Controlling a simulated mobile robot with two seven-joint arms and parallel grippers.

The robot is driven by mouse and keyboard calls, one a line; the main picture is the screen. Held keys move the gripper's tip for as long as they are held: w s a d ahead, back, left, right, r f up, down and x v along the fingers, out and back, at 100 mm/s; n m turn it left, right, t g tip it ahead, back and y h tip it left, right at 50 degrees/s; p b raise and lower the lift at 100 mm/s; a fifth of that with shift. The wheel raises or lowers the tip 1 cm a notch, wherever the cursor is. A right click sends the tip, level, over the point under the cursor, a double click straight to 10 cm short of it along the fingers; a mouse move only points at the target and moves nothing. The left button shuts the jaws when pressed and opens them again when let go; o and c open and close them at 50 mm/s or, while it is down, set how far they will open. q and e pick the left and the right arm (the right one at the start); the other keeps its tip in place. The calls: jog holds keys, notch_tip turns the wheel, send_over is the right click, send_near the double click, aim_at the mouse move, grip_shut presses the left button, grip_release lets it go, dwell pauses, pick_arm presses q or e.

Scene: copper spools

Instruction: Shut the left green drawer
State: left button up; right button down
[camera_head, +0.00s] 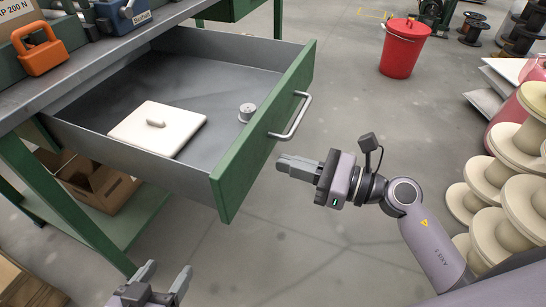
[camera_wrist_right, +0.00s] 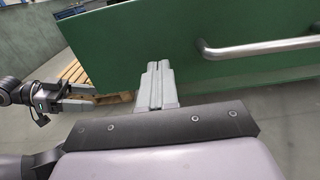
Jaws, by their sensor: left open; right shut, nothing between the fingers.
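The left green drawer (camera_head: 262,137) is pulled out of the grey workbench, its green front facing right with a metal bar handle (camera_head: 291,116). A cream lidded square (camera_head: 135,135) and a small metal spool (camera_head: 247,112) lie inside it. My right gripper (camera_head: 281,163) is shut and empty, just right of the drawer front and below the handle. In the right wrist view its closed fingers (camera_wrist_right: 157,68) point at the green front, with the handle (camera_wrist_right: 255,50) to their right; contact cannot be told. My left gripper (camera_head: 168,271) is open and empty at the lower left, below the drawer.
A second green drawer (camera_head: 236,8) is at the top. An orange tool (camera_head: 40,50) and a blue box (camera_head: 123,15) stand on the bench. A red bucket (camera_head: 405,46) stands on the floor. Cream spools (camera_head: 522,150) are stacked at right.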

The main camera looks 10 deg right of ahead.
aim_at(258, 155)
jog(key=shift+x, duration=1.9)
